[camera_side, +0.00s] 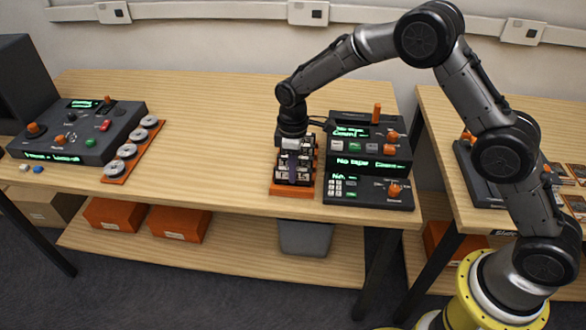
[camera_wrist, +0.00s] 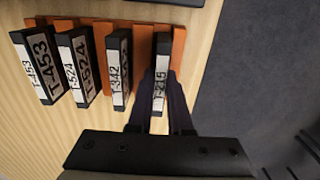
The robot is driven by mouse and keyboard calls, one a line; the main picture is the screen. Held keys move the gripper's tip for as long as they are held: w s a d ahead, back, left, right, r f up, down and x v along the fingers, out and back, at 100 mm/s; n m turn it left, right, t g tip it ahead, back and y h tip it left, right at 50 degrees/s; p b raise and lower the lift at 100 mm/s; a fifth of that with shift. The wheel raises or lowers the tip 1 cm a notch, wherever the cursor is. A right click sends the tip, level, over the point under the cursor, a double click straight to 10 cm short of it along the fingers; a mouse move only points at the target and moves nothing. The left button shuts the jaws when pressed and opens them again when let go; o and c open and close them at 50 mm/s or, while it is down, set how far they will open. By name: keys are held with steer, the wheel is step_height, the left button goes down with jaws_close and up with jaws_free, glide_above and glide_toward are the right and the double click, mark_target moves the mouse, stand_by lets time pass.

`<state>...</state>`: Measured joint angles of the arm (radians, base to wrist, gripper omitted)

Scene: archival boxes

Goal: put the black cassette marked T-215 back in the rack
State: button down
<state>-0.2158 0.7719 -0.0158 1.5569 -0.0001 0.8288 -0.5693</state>
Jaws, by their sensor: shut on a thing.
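The black cassette T-215 (camera_wrist: 160,92), with a white label, is between the two fingers of my gripper (camera_wrist: 161,84) in the wrist view. My gripper is shut on it. The orange rack (camera_wrist: 142,47) holds black cassettes T-453 (camera_wrist: 36,65), T-524 (camera_wrist: 77,65) and T-342 (camera_wrist: 119,68). T-215 is upright at the rack's right end, in line with the others; I cannot tell how deep it sits. In the side view, my gripper (camera_side: 292,152) is over the rack (camera_side: 291,191), and the cassettes are partly hidden and too small to read.
A dark console (camera_side: 368,160) with green displays stands close to the right of the rack. Another console (camera_side: 78,130) and an orange strip with round reels (camera_side: 133,152) stand at the left. The middle of the wooden table (camera_side: 215,125) is clear.

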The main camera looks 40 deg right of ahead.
stand_by(0.3)
steer(key=c, duration=0.8)
jaws_free()
steer(key=shift+o, duration=0.2)
steer(key=shift+r, duration=3.5)
steer(key=shift+d, duration=0.1)
